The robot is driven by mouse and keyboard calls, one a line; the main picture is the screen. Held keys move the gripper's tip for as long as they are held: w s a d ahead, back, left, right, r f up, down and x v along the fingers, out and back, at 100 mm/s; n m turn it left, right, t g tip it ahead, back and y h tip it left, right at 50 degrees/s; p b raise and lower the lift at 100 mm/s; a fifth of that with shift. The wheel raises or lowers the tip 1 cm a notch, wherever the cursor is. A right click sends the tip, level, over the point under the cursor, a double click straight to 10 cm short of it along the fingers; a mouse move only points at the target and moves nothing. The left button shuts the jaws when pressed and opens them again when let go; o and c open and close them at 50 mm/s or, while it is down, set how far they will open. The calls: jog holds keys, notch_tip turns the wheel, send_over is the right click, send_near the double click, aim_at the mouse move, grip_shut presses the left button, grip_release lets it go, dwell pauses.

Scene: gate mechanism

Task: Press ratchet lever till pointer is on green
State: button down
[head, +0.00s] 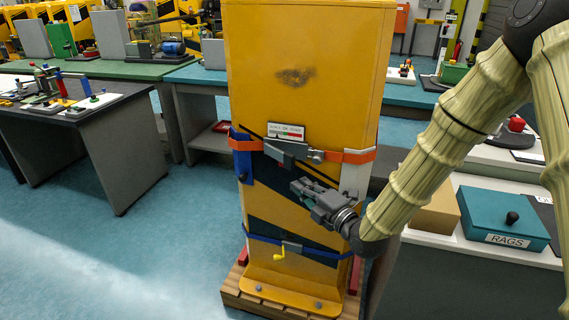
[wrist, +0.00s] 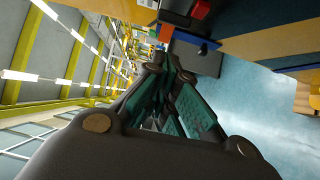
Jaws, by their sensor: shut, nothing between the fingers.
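The ratchet (head: 316,156) sits on an orange strap around a tall yellow cabinet. Its flat grey lever (head: 284,157) sticks out to the left and slants. A small white gauge plate (head: 286,131) with a red and green strip is just above it. The pointer is too small to read against the strip. My gripper (head: 296,186) is shut and empty, below the lever and in front of the cabinet, seemingly apart from it. In the wrist view my gripper's teal-padded fingers (wrist: 170,68) reach toward the strap area; I cannot make out the lever clearly there.
The yellow cabinet (head: 305,50) stands on a wooden pallet (head: 265,301). A blue strap (head: 262,238) with a yellow-handled buckle (head: 280,254) runs lower down. A bench with a teal RAGS box (head: 500,222) is at right. Floor at left is clear.

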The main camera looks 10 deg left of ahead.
jog(key=shift+s+a+f+m+t+h+p, duration=0.1)
jog(key=shift+s+a+m+t+h+p, duration=0.2)
jog(key=shift+s+a+h, duration=0.3)
jog(key=shift+s+a+f+m+t+h+p, duration=0.1)
jog(key=shift+s+a+m+t+h+p, duration=0.25)
jog(key=shift+s+a, duration=0.45)
jog(key=shift+d, duration=0.1)
jog(key=p, duration=0.3)
send_near(278, 156)
jog(key=shift+w+a, duration=0.15)
jog(key=shift+a, duration=0.65)
jog(key=shift+w+a, duration=0.15)
jog(key=shift+a, duration=0.65)
